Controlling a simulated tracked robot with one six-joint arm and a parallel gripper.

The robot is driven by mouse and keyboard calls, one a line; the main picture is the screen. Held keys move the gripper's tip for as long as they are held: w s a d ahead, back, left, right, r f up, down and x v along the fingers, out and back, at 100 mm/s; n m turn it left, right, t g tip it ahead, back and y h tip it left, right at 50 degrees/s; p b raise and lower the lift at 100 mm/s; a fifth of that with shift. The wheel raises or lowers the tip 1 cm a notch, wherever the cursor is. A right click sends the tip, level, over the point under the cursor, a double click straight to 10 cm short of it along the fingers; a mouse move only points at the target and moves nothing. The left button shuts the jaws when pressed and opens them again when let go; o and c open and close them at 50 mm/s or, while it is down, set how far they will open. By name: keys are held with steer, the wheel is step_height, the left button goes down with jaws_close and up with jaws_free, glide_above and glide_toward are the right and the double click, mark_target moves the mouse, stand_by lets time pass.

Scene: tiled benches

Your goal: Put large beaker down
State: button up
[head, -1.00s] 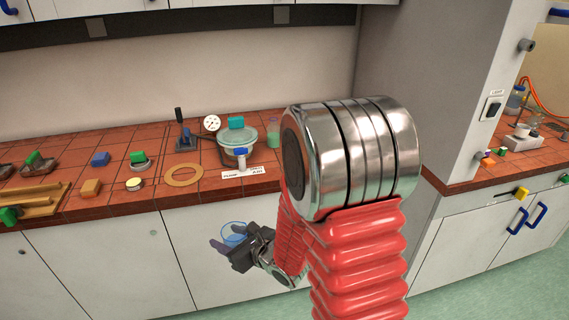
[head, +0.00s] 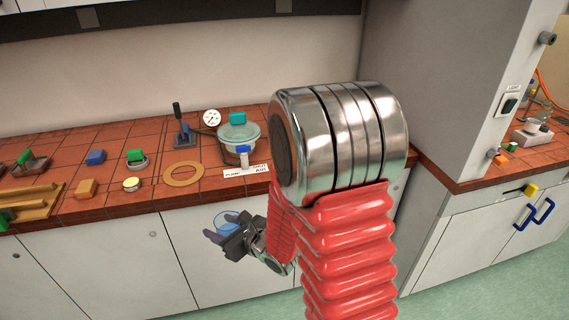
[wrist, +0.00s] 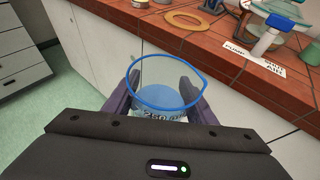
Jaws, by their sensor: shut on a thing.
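The large beaker (wrist: 165,99) is clear with a blue rim and holds blue liquid. My gripper (wrist: 163,100) is shut on it, with one dark finger on each side. In the head view the beaker (head: 228,222) is in my gripper (head: 224,230), in front of the white cabinet doors and below the bench top's front edge. The red-tiled bench top (head: 62,215) lies behind and above it. The beaker's lower part is hidden behind my gripper body in the wrist view.
On the bench stand a lidded pot (head: 238,142), a pump with a black lever (head: 181,128), a gauge (head: 212,118), a tan ring (head: 183,173) and several small blocks. A wooden tray (head: 30,200) lies at the left. Bare tiles show between them.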

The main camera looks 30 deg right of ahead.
steer(key=shift+d, duration=0.25)
